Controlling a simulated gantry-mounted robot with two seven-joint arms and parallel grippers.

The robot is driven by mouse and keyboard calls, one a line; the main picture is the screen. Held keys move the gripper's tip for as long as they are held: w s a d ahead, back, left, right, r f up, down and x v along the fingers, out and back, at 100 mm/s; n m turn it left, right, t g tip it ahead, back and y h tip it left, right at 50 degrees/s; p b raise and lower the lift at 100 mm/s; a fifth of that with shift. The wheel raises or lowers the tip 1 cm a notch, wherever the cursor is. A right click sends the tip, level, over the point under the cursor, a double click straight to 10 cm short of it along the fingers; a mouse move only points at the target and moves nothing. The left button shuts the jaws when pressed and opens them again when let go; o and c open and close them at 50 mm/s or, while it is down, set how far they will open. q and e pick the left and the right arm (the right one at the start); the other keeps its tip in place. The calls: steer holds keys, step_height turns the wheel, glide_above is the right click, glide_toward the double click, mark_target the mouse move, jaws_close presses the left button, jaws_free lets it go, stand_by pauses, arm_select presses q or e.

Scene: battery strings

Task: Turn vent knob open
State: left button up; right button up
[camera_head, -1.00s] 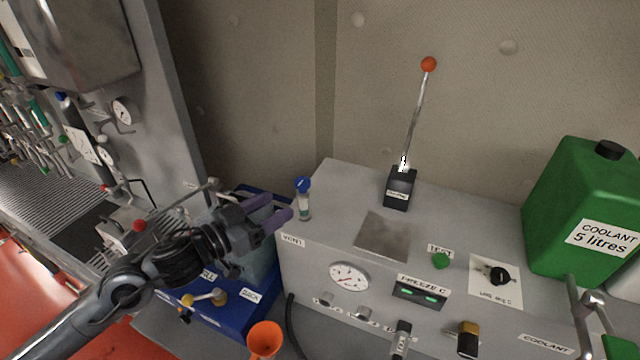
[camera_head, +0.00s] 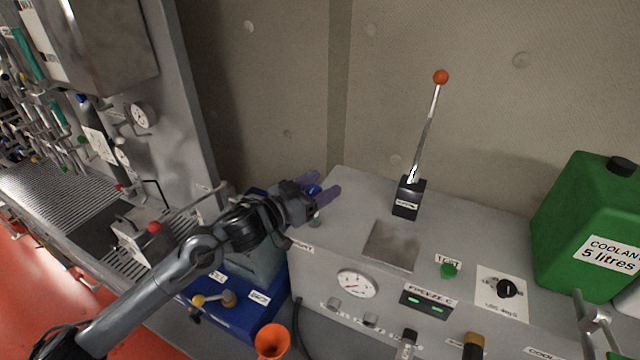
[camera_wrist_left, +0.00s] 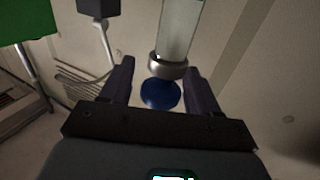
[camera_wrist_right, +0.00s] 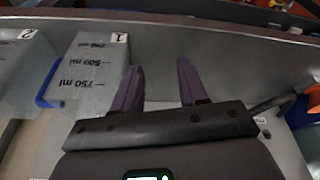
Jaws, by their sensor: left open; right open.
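The blue vent knob (camera_head: 314,190) tops a small clear tube with a metal collar at the left end of the grey cabinet, by the VENT label (camera_head: 301,247). In the left wrist view the round blue knob (camera_wrist_left: 160,94) sits between the two fingers, below the metal collar (camera_wrist_left: 168,66). My left gripper (camera_head: 331,187) is open around the knob, with visible gaps on both sides. In the right wrist view my right gripper (camera_wrist_right: 160,82) is open and empty, near a clear container (camera_wrist_right: 88,75) marked 1; it is not in the head view.
A lever with a red ball (camera_head: 440,77) stands on the cabinet top. A green coolant can (camera_head: 585,222) stands at the right.

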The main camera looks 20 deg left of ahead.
arm_select(q)
steer(key=shift+w, duration=0.1)
steer(key=c, duration=1)
